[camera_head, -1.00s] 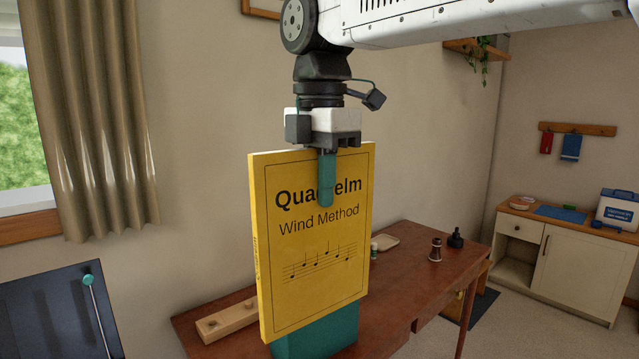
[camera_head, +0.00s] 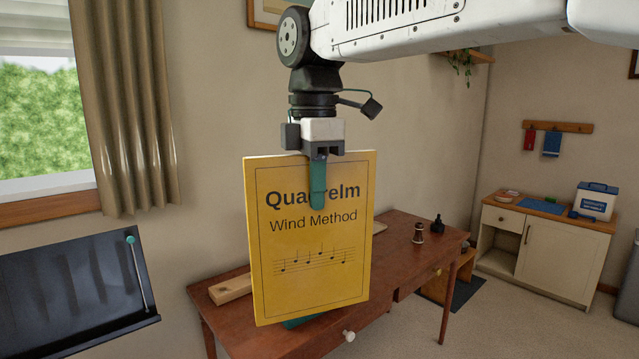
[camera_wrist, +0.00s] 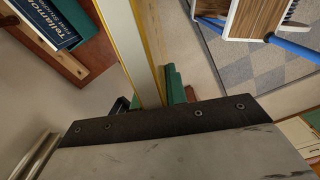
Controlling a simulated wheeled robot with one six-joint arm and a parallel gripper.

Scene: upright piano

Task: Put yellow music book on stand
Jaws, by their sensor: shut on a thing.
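The yellow music book (camera_head: 310,285), titled "Quadrelm Wind Method", hangs upright from my gripper (camera_head: 318,200) with its front cover towards the head camera. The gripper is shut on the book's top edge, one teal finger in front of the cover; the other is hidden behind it. In the wrist view the book shows edge-on as a narrow yellow and cream band (camera_wrist: 130,45). The black music stand (camera_head: 70,300) is at the lower left, apart from the book, with a teal-tipped rod on its face. Its lower part is out of view.
A brown wooden desk (camera_head: 405,255) is behind and below the book, with a wooden block (camera_head: 231,288) on it. A dark bottle (camera_head: 438,225) stands at its far end. A curtained window is at left; a pale cabinet (camera_head: 555,255) is at right.

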